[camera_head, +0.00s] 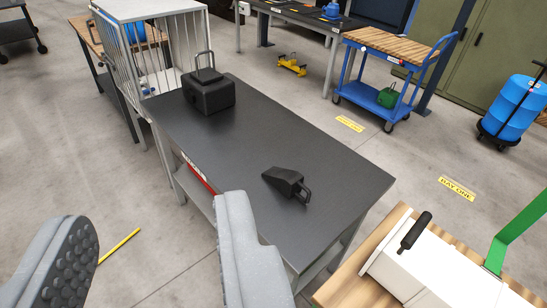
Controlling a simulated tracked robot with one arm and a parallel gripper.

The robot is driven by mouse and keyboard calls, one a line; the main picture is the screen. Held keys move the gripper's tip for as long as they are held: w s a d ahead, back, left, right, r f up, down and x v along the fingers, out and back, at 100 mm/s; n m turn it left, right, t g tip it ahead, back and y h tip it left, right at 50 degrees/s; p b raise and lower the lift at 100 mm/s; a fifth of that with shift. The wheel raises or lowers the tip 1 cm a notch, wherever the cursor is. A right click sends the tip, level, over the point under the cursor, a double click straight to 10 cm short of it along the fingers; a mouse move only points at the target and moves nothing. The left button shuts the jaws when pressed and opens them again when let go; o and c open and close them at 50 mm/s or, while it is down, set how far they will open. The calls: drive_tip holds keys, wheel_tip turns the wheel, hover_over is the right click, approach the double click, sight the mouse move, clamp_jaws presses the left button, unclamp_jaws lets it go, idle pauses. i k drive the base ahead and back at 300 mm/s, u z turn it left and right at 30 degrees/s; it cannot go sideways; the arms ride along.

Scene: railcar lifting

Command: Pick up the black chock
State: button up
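The black chock (285,182) is a small wedge with a loop handle on its right end. It lies on the dark grey table (290,135), right of the table's middle. My gripper (165,262) shows at the bottom left, with two grey fingers spread wide apart. The left finger shows a black studded pad. The gripper is open, with only floor and a yellow strip seen between the fingers. It is apart from the chock, which is up and to the right of the right finger in the picture.
A black block with a handle (208,92) stands at the table's far left end, near a white wire cage (165,45). A wooden bench (385,235) at lower right bears a white box with a black handle (415,232). A blue cart (385,75) stands behind. The table between block and chock is clear.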

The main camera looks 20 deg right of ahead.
sight(289, 182)
drive_tip(key=z, duration=0.2)
drive_tip(key=i, duration=0.9)
drive_tip(key=z, duration=0.4)
